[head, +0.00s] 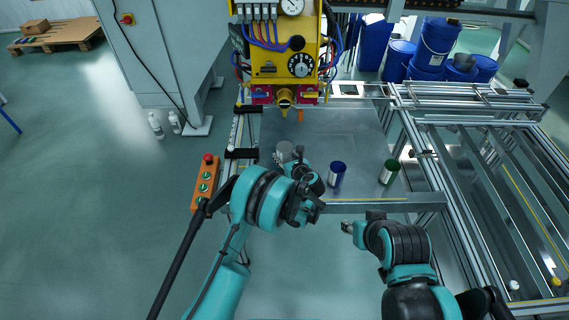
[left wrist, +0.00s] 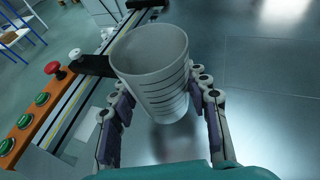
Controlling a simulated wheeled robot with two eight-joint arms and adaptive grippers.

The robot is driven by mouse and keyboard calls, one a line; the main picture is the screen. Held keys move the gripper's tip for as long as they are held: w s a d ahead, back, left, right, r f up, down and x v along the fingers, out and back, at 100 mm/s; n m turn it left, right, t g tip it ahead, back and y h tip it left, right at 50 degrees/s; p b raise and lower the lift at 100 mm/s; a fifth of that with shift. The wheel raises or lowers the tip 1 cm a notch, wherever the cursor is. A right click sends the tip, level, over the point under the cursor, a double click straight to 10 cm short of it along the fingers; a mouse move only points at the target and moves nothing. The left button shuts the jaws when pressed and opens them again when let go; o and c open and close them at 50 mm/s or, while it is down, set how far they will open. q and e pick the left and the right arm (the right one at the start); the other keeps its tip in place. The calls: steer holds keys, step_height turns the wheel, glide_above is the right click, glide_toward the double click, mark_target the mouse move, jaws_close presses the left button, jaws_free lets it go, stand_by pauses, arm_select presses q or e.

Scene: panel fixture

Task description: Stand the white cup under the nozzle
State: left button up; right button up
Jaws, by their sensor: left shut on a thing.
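The white cup (left wrist: 155,75) is between the two fingers of my left gripper (left wrist: 158,105) in the left wrist view, with its open mouth showing. My left gripper is shut on the cup's sides. In the head view the cup (head: 284,149) shows at the left part of the metal plate, partly hidden by my left gripper (head: 293,157). I cannot tell whether its base touches the plate. The nozzle (head: 284,101) hangs under the yellow machine (head: 285,65), beyond the cup. My right gripper (head: 346,228) is near the plate's front edge, away from the cup; its fingers are too small to judge.
A blue cup (head: 337,173) and a green cup (head: 389,171) stand on the metal plate (head: 345,130) to the right. An orange button box (head: 206,183) with a red button is at the left. Dark clamps (head: 241,154) line the plate's left edge. The plate's middle is clear.

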mark_target(285, 161)
arm_select(q)
step_height(285, 161, down, 3)
steer(key=shift+f+b, duration=0.15)
steer(key=shift+b, duration=0.45)
steer(key=o, duration=0.9)
